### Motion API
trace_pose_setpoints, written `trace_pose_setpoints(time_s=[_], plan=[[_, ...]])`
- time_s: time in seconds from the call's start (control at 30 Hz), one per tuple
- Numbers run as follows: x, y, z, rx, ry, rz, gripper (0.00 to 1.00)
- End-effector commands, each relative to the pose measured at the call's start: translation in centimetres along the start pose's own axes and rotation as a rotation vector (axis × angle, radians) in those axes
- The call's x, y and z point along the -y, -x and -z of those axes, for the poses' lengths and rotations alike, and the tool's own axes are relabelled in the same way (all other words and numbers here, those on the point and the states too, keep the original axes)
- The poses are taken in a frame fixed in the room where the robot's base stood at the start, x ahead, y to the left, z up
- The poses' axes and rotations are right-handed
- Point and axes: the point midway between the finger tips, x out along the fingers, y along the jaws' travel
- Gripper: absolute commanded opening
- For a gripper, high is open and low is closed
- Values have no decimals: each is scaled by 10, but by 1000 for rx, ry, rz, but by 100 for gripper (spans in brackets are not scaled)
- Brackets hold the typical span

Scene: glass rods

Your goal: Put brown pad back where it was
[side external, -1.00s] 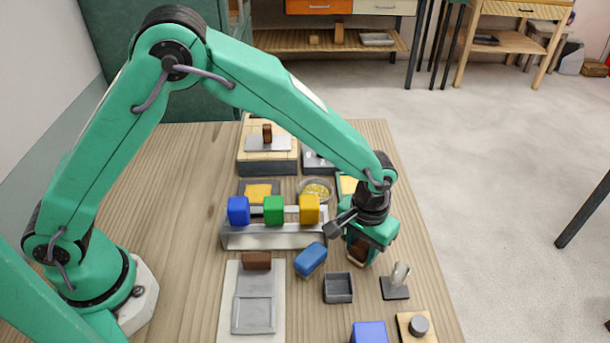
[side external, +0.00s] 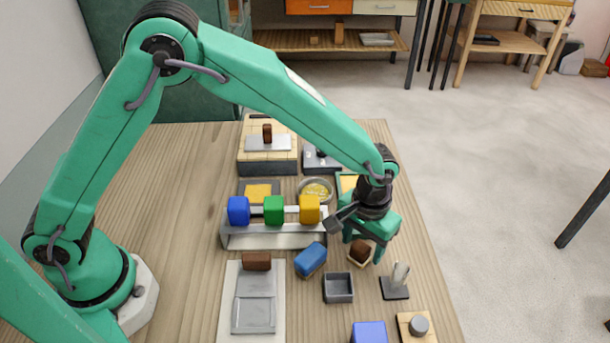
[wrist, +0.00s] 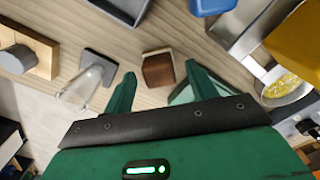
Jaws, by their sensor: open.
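The brown pad (side external: 359,254), a small brown block with a pale base, sits on the wooden table right of the blue block (side external: 310,259). In the wrist view the brown pad (wrist: 157,70) shows between and just beyond my two green fingers. My gripper (side external: 363,248) is open and empty above the pad, and no finger appears closed on it. The pad's underside is hidden.
A dark square tray (side external: 338,288) lies in front of the pad, and a stand with a pale upright piece (side external: 396,282) is at front right. A metal rack (side external: 274,238) with blue, green and yellow blocks stands to the left. A white board (side external: 246,299) lies at front left.

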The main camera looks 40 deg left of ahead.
Motion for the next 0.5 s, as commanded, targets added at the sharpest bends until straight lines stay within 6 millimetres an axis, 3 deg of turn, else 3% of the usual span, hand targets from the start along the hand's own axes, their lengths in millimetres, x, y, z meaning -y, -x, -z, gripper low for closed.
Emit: trace_pose_setpoints(time_s=[0.5], plan=[[0, 81, 0, -4, 0, -3, 57]])
